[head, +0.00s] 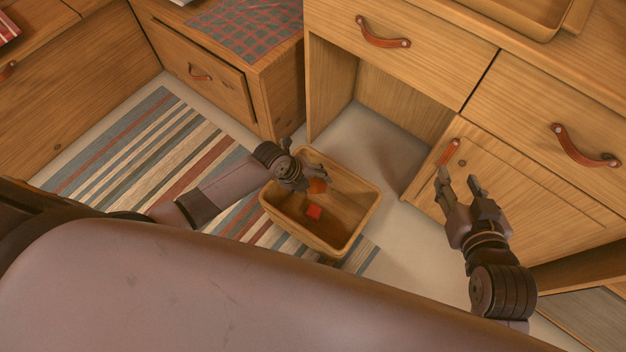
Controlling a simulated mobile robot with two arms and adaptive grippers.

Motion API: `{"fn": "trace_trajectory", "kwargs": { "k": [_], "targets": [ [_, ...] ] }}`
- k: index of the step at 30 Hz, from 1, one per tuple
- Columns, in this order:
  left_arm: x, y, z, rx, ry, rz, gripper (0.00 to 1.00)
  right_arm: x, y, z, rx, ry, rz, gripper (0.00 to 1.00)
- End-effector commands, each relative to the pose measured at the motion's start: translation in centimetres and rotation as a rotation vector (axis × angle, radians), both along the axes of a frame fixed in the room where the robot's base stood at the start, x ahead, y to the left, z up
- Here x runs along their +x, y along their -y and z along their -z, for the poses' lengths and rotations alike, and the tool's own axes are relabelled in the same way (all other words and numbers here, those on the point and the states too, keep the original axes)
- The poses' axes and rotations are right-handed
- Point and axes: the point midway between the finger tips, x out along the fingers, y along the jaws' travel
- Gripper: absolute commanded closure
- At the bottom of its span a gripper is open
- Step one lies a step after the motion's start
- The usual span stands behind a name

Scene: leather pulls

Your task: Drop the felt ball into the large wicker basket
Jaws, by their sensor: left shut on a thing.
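The large basket (350,234) stands on the floor in the middle of the head view, partly on the striped rug. An orange felt ball (317,186) shows at the tips of my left gripper (308,183). The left gripper is shut on the ball and holds it over the basket's upper left part, inside the rim as seen from above. The gripper hides part of the ball and of the basket's rim. My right gripper (457,185) is open and empty, to the right of the basket, in front of the cabinet door.
A small red block (314,212) lies inside the basket. Wooden drawers and a cabinet door (500,185) with leather pulls stand behind and to the right. A striped rug (130,150) covers the floor at left. Bare floor (400,240) is free right of the basket.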

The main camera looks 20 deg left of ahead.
Motion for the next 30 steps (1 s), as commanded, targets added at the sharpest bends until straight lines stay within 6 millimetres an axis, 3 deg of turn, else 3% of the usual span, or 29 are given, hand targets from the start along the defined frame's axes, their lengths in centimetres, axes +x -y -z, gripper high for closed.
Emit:
{"fn": "trace_trajectory", "kwargs": {
  "k": [16, 30],
  "targets": [
    [0.0, 0.0, 2.1, 0.000, -0.001, -0.001, 0.75, 3.0, -1.9, -7.2, 0.102, 0.415, -0.027, 0.60],
    [-0.1, 0.0, 3.8, 0.000, -0.002, 0.000, 0.75, 2.3, -2.7, -14.4, 0.203, 0.799, -0.048, 0.60]
  ]
}}
